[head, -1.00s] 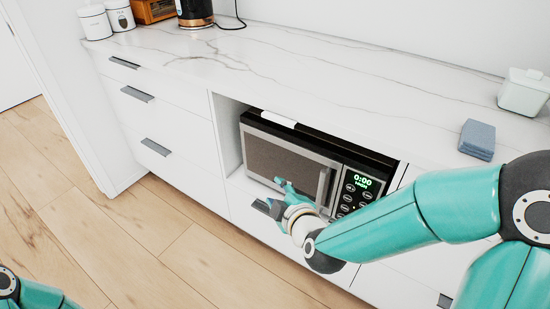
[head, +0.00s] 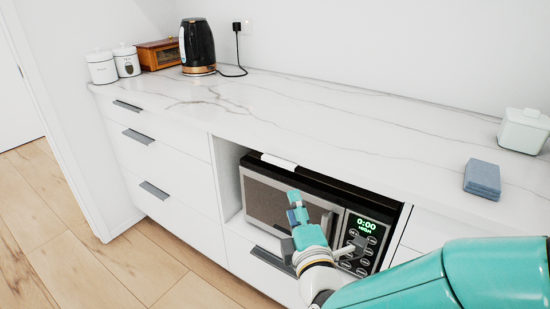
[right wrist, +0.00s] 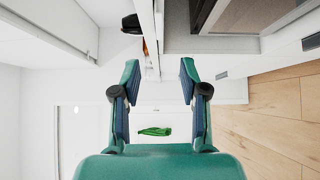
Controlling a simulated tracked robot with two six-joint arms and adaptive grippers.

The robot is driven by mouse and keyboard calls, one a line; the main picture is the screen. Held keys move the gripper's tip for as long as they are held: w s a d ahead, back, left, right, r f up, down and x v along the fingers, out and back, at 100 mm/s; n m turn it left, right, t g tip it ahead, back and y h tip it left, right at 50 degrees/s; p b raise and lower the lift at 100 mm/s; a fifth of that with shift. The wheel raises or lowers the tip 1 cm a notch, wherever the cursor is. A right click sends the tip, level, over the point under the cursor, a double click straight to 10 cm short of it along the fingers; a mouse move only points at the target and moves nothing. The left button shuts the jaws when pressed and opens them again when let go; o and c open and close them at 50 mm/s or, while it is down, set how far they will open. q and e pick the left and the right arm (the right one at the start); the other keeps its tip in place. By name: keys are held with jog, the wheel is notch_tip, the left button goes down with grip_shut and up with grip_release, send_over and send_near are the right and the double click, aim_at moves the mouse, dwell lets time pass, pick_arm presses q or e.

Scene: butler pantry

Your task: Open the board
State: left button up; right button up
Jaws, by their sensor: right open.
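No separate board stands out, and I cannot tell which panel is meant. White drawer fronts with grey handles fill the left of the cabinet, with a top drawer (head: 128,106), a middle one (head: 140,136) and a lower one (head: 153,189). Another white front with a grey handle (head: 270,259) lies under the microwave (head: 270,200). My right gripper (head: 297,212) is in front of the microwave and hides part of its door and panel. In the right wrist view its fingers (right wrist: 159,82) are apart with nothing between them. My left gripper is out of view.
The marble counter (head: 290,110) holds a black kettle (head: 197,45), a wooden box (head: 158,54), two white canisters (head: 102,67), a blue folded cloth (head: 482,178) and a pale lidded container (head: 523,130). Wooden floor (head: 60,260) is clear at left. A green item (right wrist: 155,131) shows in the right wrist view.

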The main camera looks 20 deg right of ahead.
aim_at(278, 168)
jog(key=w+p, duration=0.3)
jog(key=w, duration=0.2)
jog(key=w+d+p, duration=0.1)
jog(key=w+p, duration=0.2)
jog(key=w, duration=0.1)
jog(key=w+p, duration=0.3)
jog(key=w, duration=0.2)
jog(key=shift+w+d+f, duration=0.1)
jog(key=shift+w+d, duration=0.25)
grip_shut()
